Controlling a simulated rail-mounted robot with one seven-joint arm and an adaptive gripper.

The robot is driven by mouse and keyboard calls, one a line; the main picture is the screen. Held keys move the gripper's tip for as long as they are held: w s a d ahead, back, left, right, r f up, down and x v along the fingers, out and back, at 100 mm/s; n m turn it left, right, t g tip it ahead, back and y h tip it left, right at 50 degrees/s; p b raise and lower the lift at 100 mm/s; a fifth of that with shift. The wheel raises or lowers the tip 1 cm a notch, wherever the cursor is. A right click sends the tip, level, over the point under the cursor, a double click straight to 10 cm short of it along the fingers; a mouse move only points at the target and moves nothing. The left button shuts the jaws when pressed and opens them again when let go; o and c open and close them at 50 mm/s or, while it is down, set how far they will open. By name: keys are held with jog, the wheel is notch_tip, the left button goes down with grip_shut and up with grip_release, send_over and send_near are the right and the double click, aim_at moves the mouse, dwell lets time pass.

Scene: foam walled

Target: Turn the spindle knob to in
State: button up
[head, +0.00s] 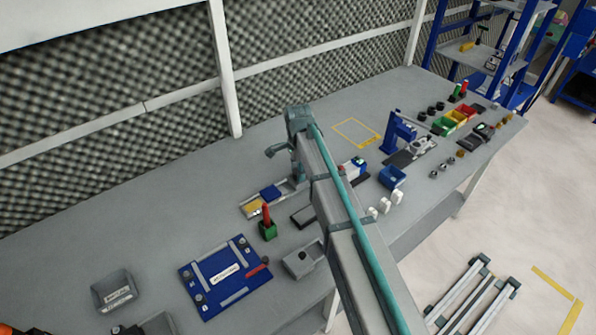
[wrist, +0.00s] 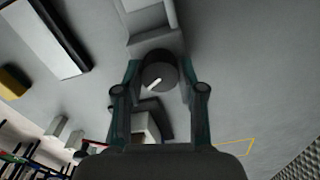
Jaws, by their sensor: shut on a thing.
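The spindle knob (wrist: 160,65) is a dark round knob with a white pointer mark, seen in the wrist view. The mark slants toward the lower left of that picture. The knob sits at the end of a pale grey housing (wrist: 153,40). My gripper (wrist: 159,76) is shut on the knob, one finger on each side of it. In the head view my arm stands in front of the work area, and I cannot make out the knob or the fingertips there. Any in or out lettering cannot be read.
A green block with a red peg (head: 267,229), a blue board (head: 224,276) and a grey box (head: 303,260) are near my arm on the grey bench (head: 165,210). A blue press (head: 398,131) and colored bins (head: 456,118) stand to the right. A yellow-outlined area (head: 358,120) is bare.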

jog(key=n, duration=0.5)
jog(key=shift+n, duration=0.3)
jog(key=n, duration=1.2)
jog(key=shift+n+b, duration=0.3)
jog(key=shift+b, duration=0.05)
jog(key=n, duration=1.1)
jog(key=shift+n, duration=0.4)
jog(key=n, duration=0.5)
jog(key=shift+n, duration=0.3)
jog(key=n, duration=1.2)
